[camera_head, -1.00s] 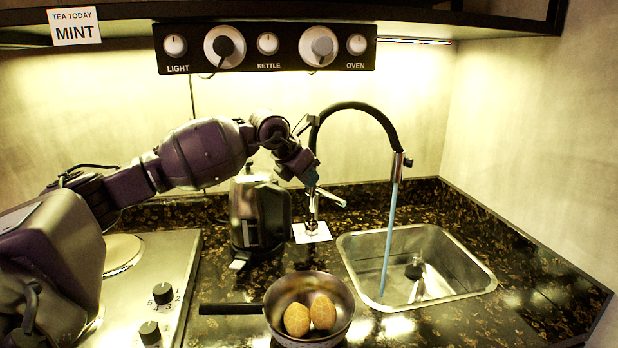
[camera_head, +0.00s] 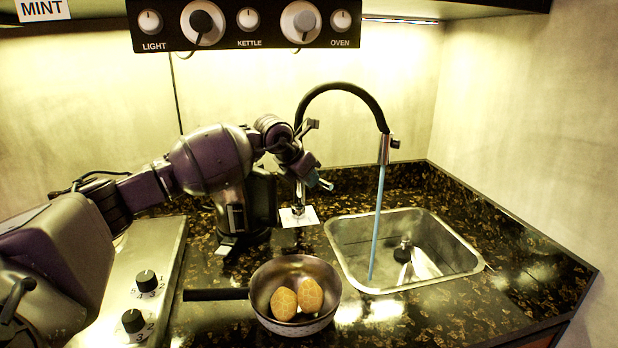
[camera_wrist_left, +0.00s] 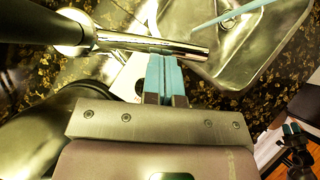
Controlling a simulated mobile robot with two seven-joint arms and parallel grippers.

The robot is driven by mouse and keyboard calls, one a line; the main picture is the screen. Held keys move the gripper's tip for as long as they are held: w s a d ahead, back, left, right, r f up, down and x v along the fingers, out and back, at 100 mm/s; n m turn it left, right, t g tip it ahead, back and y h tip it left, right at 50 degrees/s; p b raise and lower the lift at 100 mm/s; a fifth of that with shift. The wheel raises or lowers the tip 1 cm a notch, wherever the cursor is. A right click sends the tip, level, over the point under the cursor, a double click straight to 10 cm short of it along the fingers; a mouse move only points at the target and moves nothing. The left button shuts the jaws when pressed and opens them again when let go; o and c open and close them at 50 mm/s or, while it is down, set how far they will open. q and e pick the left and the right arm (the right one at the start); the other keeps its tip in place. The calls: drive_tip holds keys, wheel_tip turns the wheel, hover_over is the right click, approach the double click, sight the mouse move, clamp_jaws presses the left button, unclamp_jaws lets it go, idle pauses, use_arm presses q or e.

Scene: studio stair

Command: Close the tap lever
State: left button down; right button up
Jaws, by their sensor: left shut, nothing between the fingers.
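The black-hosed tap (camera_head: 345,88) arches over the sink, and a bluish water stream (camera_head: 377,225) runs from its spout into the basin. The tap lever (camera_wrist_left: 190,48) is a shiny metal rod reaching right from the tap body in the left wrist view; in the head view my gripper mostly hides it. My left gripper (camera_head: 326,184) is at the tap's base beside the lever. Its teal fingers (camera_wrist_left: 162,62) are shut and empty, with their tips at the rod; I cannot tell whether they touch. What looks like my right gripper (camera_wrist_left: 291,129) shows small at the lower right.
The steel sink (camera_head: 345,262) lies right of the tap. A pan (camera_head: 333,300) with two brown, egg-shaped things stands in front. A dark kettle (camera_head: 262,200) is close behind my left arm, and a hob (camera_head: 155,255) lies left. The control panel (camera_head: 245,40) hangs above.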

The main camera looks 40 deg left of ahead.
use_arm(q)
drive_tip(key=shift+w+d+n+y, duration=0.35)
drive_tip(key=shift+w+n+y, duration=0.15)
drive_tip(key=shift+w+n, duration=0.25)
drive_tip(key=shift+w+d+n+y, duration=0.3)
drive_tip(key=shift+w+n+y, duration=0.2)
drive_tip(key=shift+w+n, duration=0.25)
